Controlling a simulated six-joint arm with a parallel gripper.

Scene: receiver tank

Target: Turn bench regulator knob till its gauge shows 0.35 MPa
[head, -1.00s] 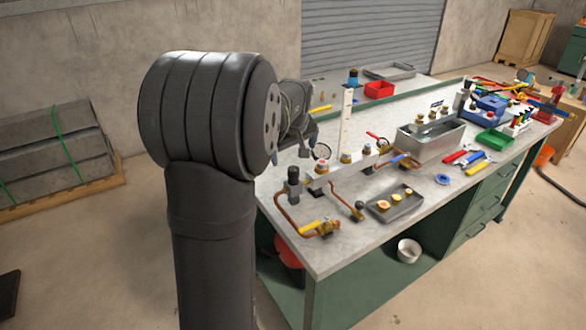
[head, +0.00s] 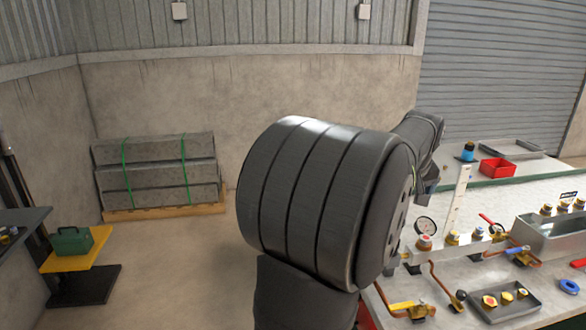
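A small round gauge (head: 426,226) with a white face stands on the workbench (head: 385,308) near its left end. Its needle and marks are too small to read. A red-topped fitting (head: 424,243) sits just in front of it. I cannot make out the bench regulator knob; my arm covers the bench's left end. My gripper (head: 431,186) shows only partly, beyond my large dark arm joint and above and behind the gauge in the picture. It appears apart from the gauge. Its fingers are too hidden to tell whether they are open.
An upright pale strip (head: 456,200) stands right beside my gripper. A red bin (head: 497,168) stands behind. Stacked slabs (head: 155,173) stand at left.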

